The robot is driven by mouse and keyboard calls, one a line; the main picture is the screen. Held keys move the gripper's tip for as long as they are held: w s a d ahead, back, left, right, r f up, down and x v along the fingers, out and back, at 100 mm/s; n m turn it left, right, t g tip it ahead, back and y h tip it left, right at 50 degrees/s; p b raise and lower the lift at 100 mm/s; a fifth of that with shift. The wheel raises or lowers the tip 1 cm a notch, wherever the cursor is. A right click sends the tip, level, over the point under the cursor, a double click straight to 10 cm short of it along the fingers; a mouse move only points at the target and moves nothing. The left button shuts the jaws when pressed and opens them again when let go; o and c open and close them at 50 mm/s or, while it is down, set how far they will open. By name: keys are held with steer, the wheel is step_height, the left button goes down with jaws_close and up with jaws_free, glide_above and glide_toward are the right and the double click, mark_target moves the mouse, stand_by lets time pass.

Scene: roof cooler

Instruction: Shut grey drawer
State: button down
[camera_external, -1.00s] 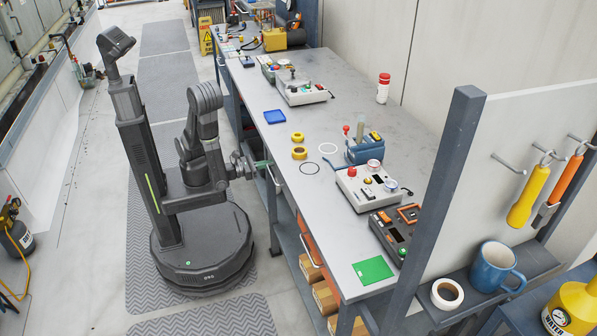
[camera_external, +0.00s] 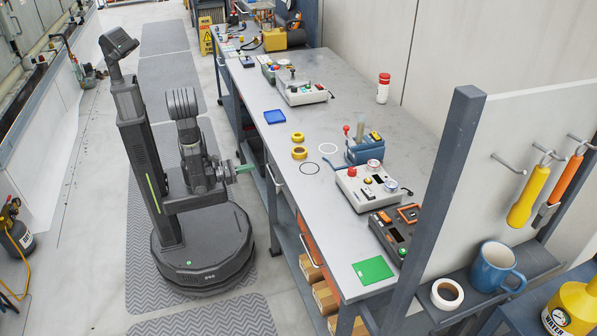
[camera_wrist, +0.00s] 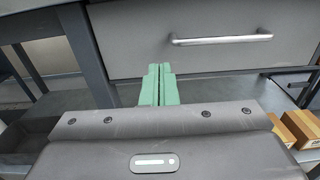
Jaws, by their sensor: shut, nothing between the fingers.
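The grey drawer (camera_wrist: 225,57) shows in the wrist view as a flat grey front with a silver bar handle (camera_wrist: 220,39). In the external view, its handle (camera_external: 275,178) is at the bench's front side; I see no clear gap there, and how far the drawer sits out is hard to tell. My gripper (camera_external: 248,168) is in front of the bench, left of the handle and apart from it. In the wrist view, its green fingers (camera_wrist: 160,72) are together and empty, pointing at the drawer front's lower left part, below and left of the handle.
The workbench (camera_external: 345,95) carries control boxes, tape rolls and a blue tray (camera_external: 275,117). An orange drawer (camera_external: 309,247) is nearer the camera on the same bench. Cardboard boxes (camera_wrist: 301,125) sit on the lower shelf. The bench leg (camera_wrist: 88,55) stands left of the drawer.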

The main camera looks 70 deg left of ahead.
steer(key=shift+s, duration=2.9)
steer(key=w, duration=1.4)
steer(key=shift+s, duration=0.1)
steer(key=s, duration=1.2)
steer(key=shift+w, duration=0.1)
steer(key=w, duration=1.2)
stand_by(1.8)
